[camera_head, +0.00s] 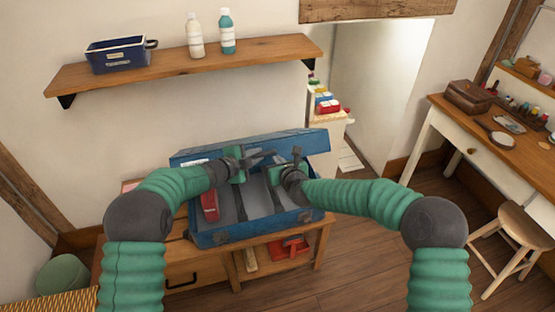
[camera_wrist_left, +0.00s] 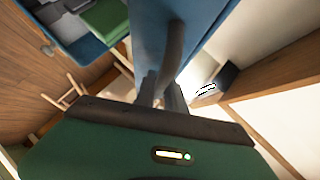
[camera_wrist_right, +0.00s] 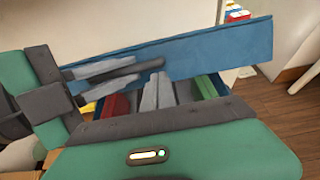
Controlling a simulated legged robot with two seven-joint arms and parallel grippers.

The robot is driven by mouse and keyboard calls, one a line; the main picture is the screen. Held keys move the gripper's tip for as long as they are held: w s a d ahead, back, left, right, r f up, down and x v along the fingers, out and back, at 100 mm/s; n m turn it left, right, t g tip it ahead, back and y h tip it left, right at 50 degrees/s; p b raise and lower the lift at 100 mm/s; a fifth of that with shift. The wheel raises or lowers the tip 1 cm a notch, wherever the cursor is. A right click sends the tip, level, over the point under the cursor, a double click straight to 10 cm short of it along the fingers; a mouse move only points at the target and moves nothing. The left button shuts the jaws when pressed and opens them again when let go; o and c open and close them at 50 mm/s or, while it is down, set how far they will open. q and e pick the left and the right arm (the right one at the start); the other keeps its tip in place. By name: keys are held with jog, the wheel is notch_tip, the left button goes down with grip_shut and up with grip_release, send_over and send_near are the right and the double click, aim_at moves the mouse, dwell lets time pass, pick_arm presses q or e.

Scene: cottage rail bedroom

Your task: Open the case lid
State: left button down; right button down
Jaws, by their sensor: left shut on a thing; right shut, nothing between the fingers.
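The blue case (camera_head: 262,232) sits on a wooden bench. Its lid (camera_head: 300,143) stands raised along the back edge, and the inside is exposed. The lid's blue panel also fills part of the right wrist view (camera_wrist_right: 215,52). My left gripper (camera_head: 262,157) is shut on a dark grey handle (camera_wrist_left: 174,50), which lies against the lid in the left wrist view. My right gripper (camera_head: 297,155) is shut and empty over the case, just right of the left one. Its fingers show in the right wrist view (camera_wrist_right: 157,90), in front of the lid.
A red item (camera_head: 209,206) lies inside the case. A wall shelf (camera_head: 190,66) with a dark blue bin (camera_head: 117,56) and two bottles hangs above. A desk (camera_head: 500,150) and stool (camera_head: 518,222) stand right. Floor between bench and stool is clear.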

jog(key=shift+w+a+r, duration=0.1)
jog(key=shift+w+r, duration=0.05)
jog(key=shift+w, duration=0.2)
